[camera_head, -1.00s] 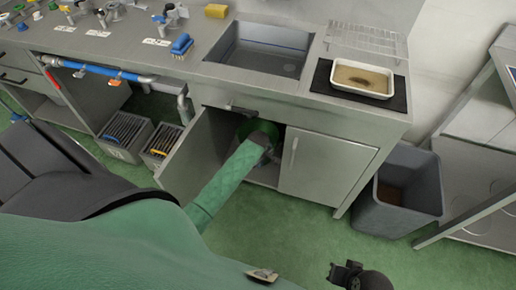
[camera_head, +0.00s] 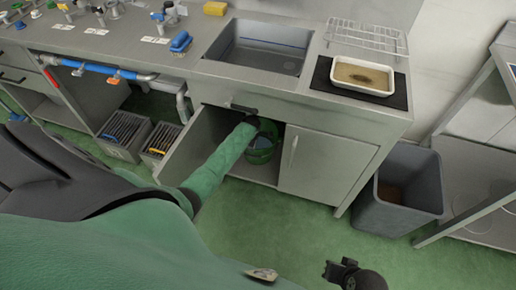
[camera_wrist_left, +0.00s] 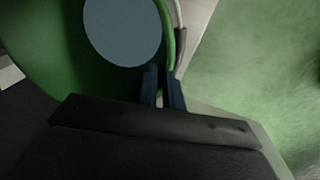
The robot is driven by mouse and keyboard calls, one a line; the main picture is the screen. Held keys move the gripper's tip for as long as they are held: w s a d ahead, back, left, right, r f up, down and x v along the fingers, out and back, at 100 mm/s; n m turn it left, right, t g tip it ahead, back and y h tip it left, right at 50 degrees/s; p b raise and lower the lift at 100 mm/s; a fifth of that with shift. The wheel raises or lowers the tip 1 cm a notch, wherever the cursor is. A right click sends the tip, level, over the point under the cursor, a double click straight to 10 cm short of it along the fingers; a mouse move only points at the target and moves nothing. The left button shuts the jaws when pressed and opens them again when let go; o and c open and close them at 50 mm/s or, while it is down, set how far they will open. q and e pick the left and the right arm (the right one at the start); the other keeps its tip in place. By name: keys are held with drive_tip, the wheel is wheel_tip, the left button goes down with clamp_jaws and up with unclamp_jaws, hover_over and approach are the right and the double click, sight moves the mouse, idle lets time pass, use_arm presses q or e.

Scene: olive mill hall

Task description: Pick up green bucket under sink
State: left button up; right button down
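The green bucket (camera_head: 262,154) is inside the open cabinet under the sink (camera_head: 262,47). My left arm reaches in through the doorway, and my left gripper (camera_head: 254,121) is at the bucket's upper part. In the left wrist view the bucket (camera_wrist_left: 55,45) fills the upper left, with a round grey-blue area inside it. My left gripper's two blue fingers (camera_wrist_left: 163,85) are close together there, with the bucket's rim running down between them. A pale strip, perhaps the handle, runs beside the rim. My right gripper (camera_head: 335,273) is low in the head view, apart from everything, too small to read.
The cabinet's left door (camera_head: 190,150) stands open beside my left arm; the right door (camera_head: 325,165) is shut. A grey bin (camera_head: 398,195) stands right of the cabinet. Two small crates (camera_head: 125,135) are under the counter at left. The green floor in front is clear.

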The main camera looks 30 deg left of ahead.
use_arm(q)
drive_tip(key=shift+w+f, duration=0.15)
drive_tip(key=shift+f, duration=1.25)
clamp_jaws()
drive_tip(key=shift+r, duration=0.1)
idle(0.4)
drive_tip(key=shift+r, duration=0.15)
